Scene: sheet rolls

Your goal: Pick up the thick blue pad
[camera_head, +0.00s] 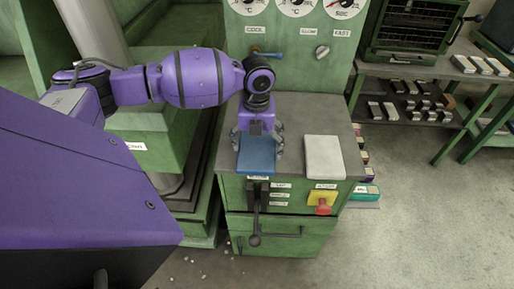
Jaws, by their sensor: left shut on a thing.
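The thick blue pad (257,158) lies near the left part of the grey top of a green cabinet. My left gripper (258,146) points down over it from above, with its fingers at the pad's left and right edges, and is shut on it. The gripper hides the pad's far end. I cannot tell whether the pad is lifted off the cabinet top. My right gripper is not in view.
A white pad (324,157) lies to the right on the same cabinet top (300,115). The cabinet front has a black lever (255,240) and a red knob on a yellow plate (322,206). A gauge panel (290,45) rises behind. Shelves with small blocks stand at right.

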